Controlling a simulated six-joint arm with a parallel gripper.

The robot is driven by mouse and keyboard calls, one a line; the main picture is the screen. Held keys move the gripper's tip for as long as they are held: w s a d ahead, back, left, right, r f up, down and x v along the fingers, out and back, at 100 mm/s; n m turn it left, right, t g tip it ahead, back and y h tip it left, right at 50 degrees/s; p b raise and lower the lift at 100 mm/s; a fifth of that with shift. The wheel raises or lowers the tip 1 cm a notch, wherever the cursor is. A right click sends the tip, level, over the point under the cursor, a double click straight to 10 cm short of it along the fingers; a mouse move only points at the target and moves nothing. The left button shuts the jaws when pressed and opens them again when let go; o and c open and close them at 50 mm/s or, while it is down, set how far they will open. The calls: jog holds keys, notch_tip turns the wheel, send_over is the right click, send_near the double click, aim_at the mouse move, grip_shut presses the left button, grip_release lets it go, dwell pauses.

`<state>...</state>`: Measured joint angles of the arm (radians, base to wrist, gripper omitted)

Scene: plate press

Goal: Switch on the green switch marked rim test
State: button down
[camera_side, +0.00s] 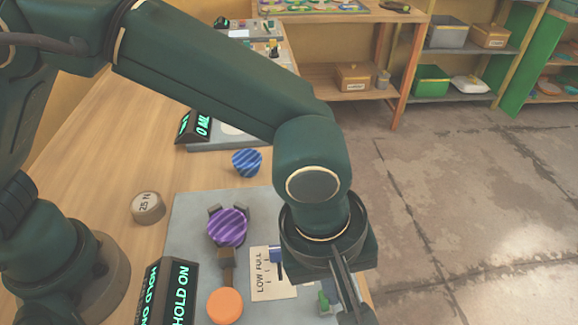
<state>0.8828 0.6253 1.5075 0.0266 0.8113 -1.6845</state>
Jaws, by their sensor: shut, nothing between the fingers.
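A small green switch (325,301) stands near the right edge of the grey press plate (190,213), low in the side view. Its marking is not readable and part of its base is hard to see. My gripper (352,306) points down just right of the green switch. Its fingers are together with nothing between them. The fingertips run toward the bottom edge of the picture, and I cannot tell whether they touch the switch.
A blue lever (277,256) stands by a LOW FULL card (262,285). A purple striped piece (228,228) sits in a holder. An orange button (225,306), a HOLD ON display (182,291) and a 25 N weight (148,207) are left. A blue striped piece (247,163) lies behind.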

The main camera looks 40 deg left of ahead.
aim_at(337, 307)
jog(key=shift+s+a, duration=0.15)
notch_tip(337, 307, up, 7)
jog(key=shift+w+d, duration=0.45)
dwell(0.6)
